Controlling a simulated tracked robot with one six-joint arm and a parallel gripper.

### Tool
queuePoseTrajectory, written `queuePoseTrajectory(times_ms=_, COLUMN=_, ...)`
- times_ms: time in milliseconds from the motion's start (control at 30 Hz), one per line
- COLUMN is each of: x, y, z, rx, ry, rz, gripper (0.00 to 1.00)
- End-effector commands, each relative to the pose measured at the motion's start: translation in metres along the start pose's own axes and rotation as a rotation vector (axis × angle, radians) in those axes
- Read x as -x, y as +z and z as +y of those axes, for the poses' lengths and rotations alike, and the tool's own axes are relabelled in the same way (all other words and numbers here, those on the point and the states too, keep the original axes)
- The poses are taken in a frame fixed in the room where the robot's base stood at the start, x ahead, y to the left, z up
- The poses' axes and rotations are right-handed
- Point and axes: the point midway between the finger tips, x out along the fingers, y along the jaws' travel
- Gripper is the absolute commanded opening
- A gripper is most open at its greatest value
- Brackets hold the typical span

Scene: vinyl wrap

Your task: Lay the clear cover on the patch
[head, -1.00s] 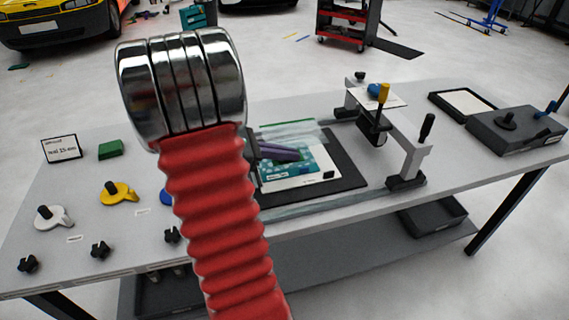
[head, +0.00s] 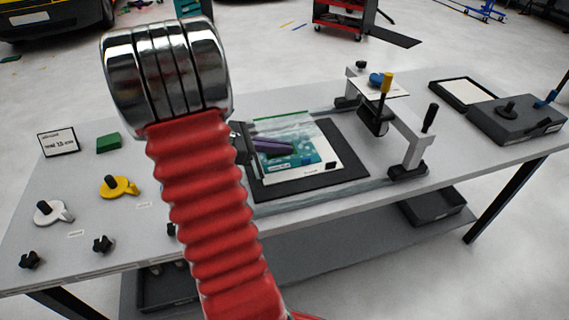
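The patch (head: 302,157) is a teal print on a white sheet, lying on a black mat (head: 347,172) in the middle of the bench. The clear cover (head: 297,128) is a see-through sheet with a green strip along its far edge. It is over the far part of the patch; I cannot tell whether it touches. My gripper (head: 274,146) shows as purple fingers over the left part of the patch, at the cover. The finger gap is too small to make out.
A grey frame with a roller and a yellow-topped handle (head: 386,84) stands just right of the mat. A dark box (head: 515,130) and a tray (head: 463,94) are farther right. Yellow (head: 119,187) and white (head: 52,212) tools, a green block (head: 108,143) and a sign (head: 58,145) lie left.

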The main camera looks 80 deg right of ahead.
Motion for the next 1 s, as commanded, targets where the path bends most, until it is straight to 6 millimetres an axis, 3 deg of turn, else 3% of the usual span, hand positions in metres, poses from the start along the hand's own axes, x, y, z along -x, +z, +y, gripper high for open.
queuePoseTrajectory(times_ms=300, x=-0.018, y=-0.042, z=-0.001, rx=0.002, ry=-0.002, rz=0.000, gripper=0.00)
queuePoseTrajectory(times_ms=733, x=-0.021, y=-0.047, z=-0.001, rx=0.000, ry=-0.002, rz=0.000, gripper=0.00)
queuePoseTrajectory(times_ms=1000, x=-0.032, y=-0.074, z=-0.001, rx=0.002, ry=-0.004, rz=-0.001, gripper=0.00)
